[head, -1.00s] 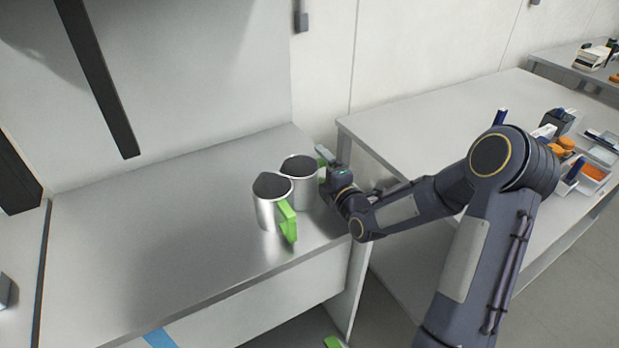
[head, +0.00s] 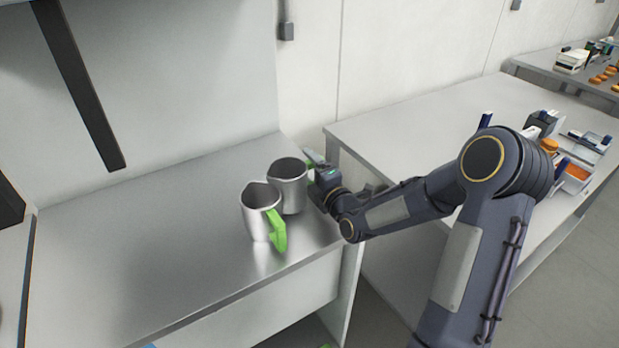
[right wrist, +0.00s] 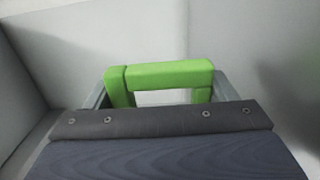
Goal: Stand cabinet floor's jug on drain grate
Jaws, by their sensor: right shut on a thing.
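Two steel jugs stand upright side by side on the grey metal surface. The front jug (head: 256,214) has a green handle (head: 278,231) facing the front right. The rear jug (head: 289,190) is close behind it, and its handle side is mostly hidden by my right gripper (head: 318,176). In the right wrist view a green handle (right wrist: 170,75) lies between the grey fingers, and my right gripper is shut on it. The rear jug appears to rest on the surface. I cannot identify a drain grate in these frames. My left gripper is not in view.
The metal surface (head: 130,250) is clear left of the jugs. A white bench (head: 420,130) with boxes and trays stands at the right, across a gap. A dark vertical bar (head: 82,90) hangs at the upper left. A green piece (head: 327,346) shows low down.

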